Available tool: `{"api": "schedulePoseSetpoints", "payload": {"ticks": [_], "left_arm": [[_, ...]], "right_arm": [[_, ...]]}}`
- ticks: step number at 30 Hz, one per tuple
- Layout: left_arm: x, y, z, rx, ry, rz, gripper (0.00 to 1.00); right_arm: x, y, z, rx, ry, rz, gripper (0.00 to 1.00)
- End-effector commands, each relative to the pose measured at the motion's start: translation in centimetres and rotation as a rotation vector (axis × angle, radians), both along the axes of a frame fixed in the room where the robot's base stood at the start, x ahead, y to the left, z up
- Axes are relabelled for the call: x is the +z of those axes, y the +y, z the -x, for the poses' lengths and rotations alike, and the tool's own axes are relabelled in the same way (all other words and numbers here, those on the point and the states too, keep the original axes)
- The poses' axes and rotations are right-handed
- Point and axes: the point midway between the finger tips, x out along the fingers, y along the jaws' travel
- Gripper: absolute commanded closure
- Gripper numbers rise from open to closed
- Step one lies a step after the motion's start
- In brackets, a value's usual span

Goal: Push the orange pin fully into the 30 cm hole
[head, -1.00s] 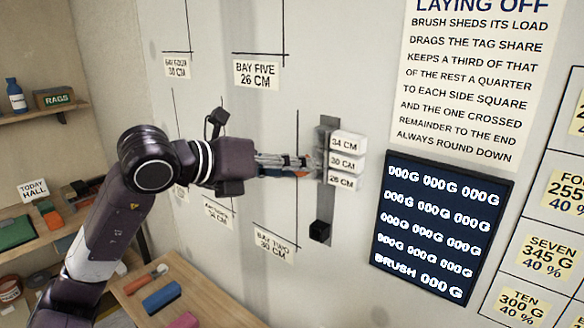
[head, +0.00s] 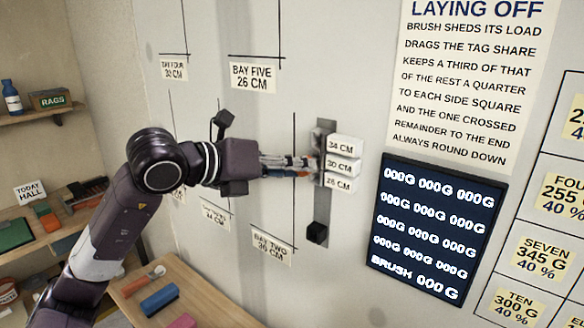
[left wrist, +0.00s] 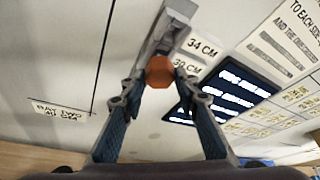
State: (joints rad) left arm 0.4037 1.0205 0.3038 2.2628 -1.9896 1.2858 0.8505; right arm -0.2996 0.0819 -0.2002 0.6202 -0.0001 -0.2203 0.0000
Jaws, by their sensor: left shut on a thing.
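The orange pin (left wrist: 160,72) sits between the fingertips of my left gripper in the left wrist view, its round end facing the camera. My left gripper (head: 308,167) is shut on it at the grey strip (head: 324,205) on the wall; in the head view only a bit of orange shows by the fingertips. The 30 CM label (head: 342,166) is right beside the fingertips, between the 34 CM label (head: 341,146) and the 26 CM label (head: 339,184). The hole is hidden, and I cannot tell how deep the pin sits. My right gripper is out of view.
A black block (head: 317,233) sits low on the strip. A dark display board (head: 436,228) hangs to the right of it. A wooden table (head: 205,310) with coloured blocks stands below, and shelves (head: 38,112) are at the left.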

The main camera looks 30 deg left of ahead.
Motion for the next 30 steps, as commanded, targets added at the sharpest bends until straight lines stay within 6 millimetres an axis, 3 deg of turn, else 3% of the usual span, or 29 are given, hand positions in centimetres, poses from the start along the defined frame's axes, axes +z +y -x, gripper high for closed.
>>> {"api": "schedulePoseSetpoints", "payload": {"ticks": [30], "left_arm": [[0.1,-0.2,-2.5,0.0,-0.001,0.0,0.95]], "right_arm": [[1.3,0.3,0.0,-0.002,0.0,-0.004,0.6]]}}
